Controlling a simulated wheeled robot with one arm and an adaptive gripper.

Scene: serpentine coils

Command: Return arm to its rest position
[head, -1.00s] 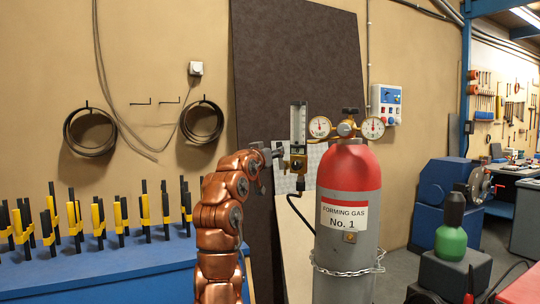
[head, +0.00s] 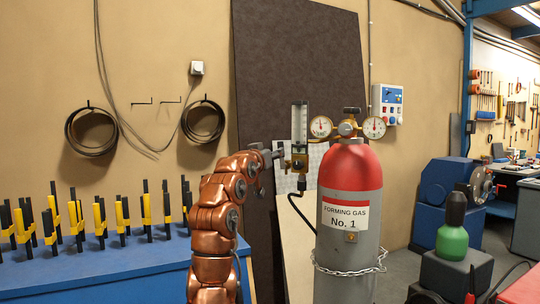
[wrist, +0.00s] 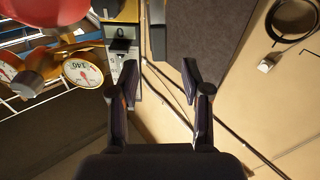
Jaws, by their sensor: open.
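My copper-coloured arm rises at the middle of the head view, in front of the blue bench's right end. My gripper (head: 272,156) is at its top, beside the flowmeter (head: 299,140) of the gas cylinder (head: 348,215); whether they touch cannot be told from the head view. In the wrist view my gripper (wrist: 158,85) has its two dark fingers spread apart with nothing between them. The cylinder is red-topped, grey, labelled Forming Gas No. 1 and upright. Its gauge (wrist: 83,73) also shows in the wrist view, left of the fingers.
A chain (head: 348,267) goes around the cylinder. A blue bench (head: 100,270) with several black-and-yellow clamps (head: 100,217) is at the left. A dark panel (head: 290,60) leans on the wall behind my arm. A green bottle (head: 452,240) stands at the right.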

